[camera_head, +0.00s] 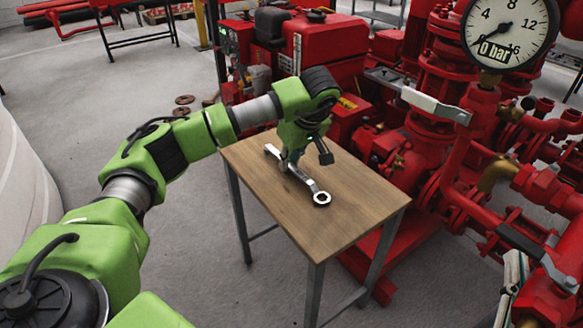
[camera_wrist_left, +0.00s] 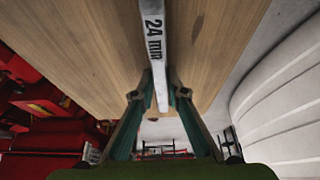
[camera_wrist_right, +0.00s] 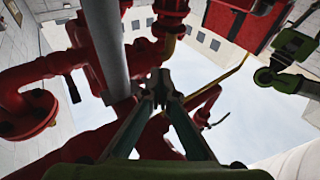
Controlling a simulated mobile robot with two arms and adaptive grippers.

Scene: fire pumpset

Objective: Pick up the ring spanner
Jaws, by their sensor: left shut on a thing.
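The ring spanner (camera_head: 308,184) is a long silver-grey tool with a ring end towards the front of the wooden table (camera_head: 345,215). It lies on or very close above the table top; I cannot tell if there is a gap. My left gripper (camera_head: 290,162) points down over its handle and is shut on it, hiding part of the handle. In the left wrist view the spanner (camera_wrist_left: 153,40), marked "24 mm", runs between the fingers of the left gripper (camera_wrist_left: 160,97).
A red pumpset with pipes (camera_head: 440,150) stands close behind and right of the table. A pressure gauge (camera_head: 508,30) is at the upper right. Red pipework (camera_wrist_right: 100,60) also surrounds the right gripper's view. The grey floor (camera_head: 190,260) left of the table is clear.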

